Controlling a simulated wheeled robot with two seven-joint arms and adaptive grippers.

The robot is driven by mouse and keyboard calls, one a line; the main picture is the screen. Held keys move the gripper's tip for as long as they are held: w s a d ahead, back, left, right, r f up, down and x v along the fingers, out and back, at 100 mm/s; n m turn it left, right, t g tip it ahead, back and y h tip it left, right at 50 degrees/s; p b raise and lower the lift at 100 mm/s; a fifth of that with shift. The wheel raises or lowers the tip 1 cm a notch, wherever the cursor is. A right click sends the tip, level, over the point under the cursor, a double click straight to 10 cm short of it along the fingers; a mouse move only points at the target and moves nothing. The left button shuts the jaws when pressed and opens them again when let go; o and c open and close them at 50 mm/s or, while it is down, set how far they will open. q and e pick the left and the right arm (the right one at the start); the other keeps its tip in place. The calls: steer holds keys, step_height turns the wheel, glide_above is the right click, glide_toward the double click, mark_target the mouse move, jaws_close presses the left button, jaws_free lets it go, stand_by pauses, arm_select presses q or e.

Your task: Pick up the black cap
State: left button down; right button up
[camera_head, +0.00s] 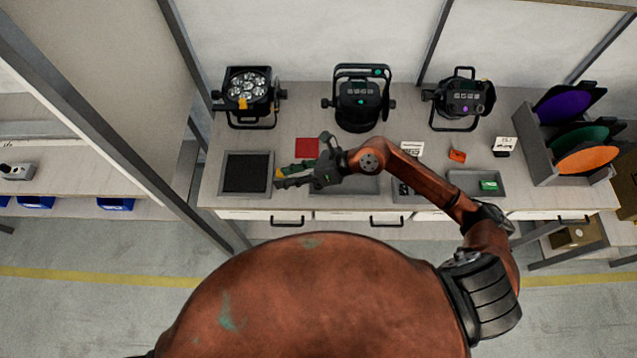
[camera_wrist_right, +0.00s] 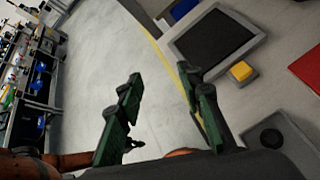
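A dark round piece (camera_wrist_right: 270,138), which looks like the black cap, lies in a grey tray at the lower right of the right wrist view. In the head view I cannot make it out, as my right arm covers part of that tray (camera_head: 365,188). My right gripper (camera_head: 279,179) reaches left over the table front. In the right wrist view its two green-padded fingers (camera_wrist_right: 160,78) are apart with nothing between them. The cap is to the right of the fingers, not touching them. A small dark claw-like shape beyond them may be my left gripper; its fingers are unclear.
A yellow block (camera_wrist_right: 241,72) lies beside a dark-lined tray (camera_head: 246,172). A red square (camera_head: 307,147) lies behind my right gripper. Three stage lamps stand along the back. A rack of coloured discs (camera_head: 537,145) and a tray with a green piece (camera_head: 488,185) are at right.

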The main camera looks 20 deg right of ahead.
steer(key=w+d+f+h, duration=0.1)
steer(key=d+f+h, duration=0.1)
steer(key=d+f, duration=0.2)
steer(key=d+f+n+g+h, duration=0.1)
steer(key=d+f+h, duration=0.2)
steer(key=d+f, duration=0.1)
steer(key=w+d+f+n+h, duration=0.1)
steer(key=d+f+h, duration=0.1)
steer(key=d+f, duration=0.2)
steer(key=shift+w+d+f+g+h, duration=0.15)
steer(key=shift+w+d+g+h, duration=0.15)
steer(key=shift+w+d+g, duration=0.1)
steer(key=shift+w+p+x, duration=0.1)
steer(key=shift+p+x, duration=0.1)
steer(key=shift+x, duration=1.15)
steer(key=shift+w+p+x, duration=0.15)
steer(key=shift+x, duration=1.2)
steer(key=shift+a, duration=0.1)
steer(key=shift+c, duration=0.6)
steer(key=c, duration=0.4)
steer(key=shift+r, duration=0.2)
